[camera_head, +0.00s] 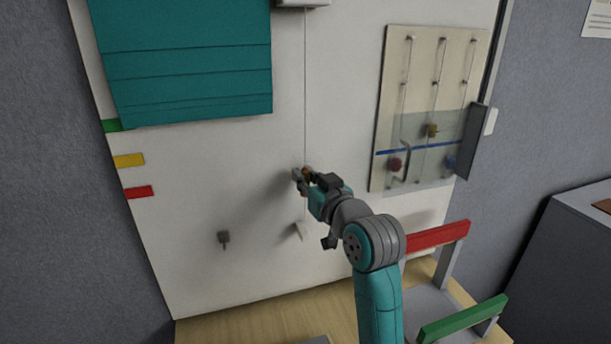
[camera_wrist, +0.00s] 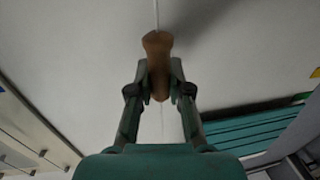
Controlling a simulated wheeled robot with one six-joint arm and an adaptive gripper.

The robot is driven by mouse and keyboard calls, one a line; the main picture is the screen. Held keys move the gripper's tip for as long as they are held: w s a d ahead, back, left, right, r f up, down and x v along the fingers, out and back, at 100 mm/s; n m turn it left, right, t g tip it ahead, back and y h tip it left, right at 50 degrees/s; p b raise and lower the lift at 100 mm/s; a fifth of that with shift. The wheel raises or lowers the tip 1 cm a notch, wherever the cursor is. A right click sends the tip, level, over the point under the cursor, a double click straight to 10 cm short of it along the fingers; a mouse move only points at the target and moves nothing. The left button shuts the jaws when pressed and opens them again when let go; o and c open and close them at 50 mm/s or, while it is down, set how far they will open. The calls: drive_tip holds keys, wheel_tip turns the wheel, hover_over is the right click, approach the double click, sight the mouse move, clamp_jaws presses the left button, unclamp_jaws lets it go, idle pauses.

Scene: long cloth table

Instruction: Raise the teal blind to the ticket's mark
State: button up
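The teal blind (camera_head: 190,65) hangs at the upper left of a white panel; it also shows at the lower right of the wrist view (camera_wrist: 250,130). Its bottom edge is near a green mark (camera_head: 112,126). A yellow mark (camera_head: 129,160) and a red mark (camera_head: 139,192) are lower. A thin cord (camera_head: 305,90) runs down from a box (camera_head: 303,3) to my gripper (camera_head: 303,178). In the wrist view my gripper's fingers (camera_wrist: 160,84) are closed around a brown handle (camera_wrist: 157,50) on the cord. I cannot make out a ticket for certain.
A grey cleat (camera_head: 224,238) and a small pale piece (camera_head: 301,231) are lower on the panel. At right is a board (camera_head: 385,100) with sliders behind a clear sheet. A rack with red (camera_head: 438,236) and green (camera_head: 462,319) bars stands lower right. A paper (camera_head: 599,18) hangs upper right.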

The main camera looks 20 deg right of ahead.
drive_tip(key=o, duration=0.4)
drive_tip(key=s+d, duration=0.2)
drive_tip(key=s, duration=1)
drive_tip(key=shift+a+f, duration=0.1)
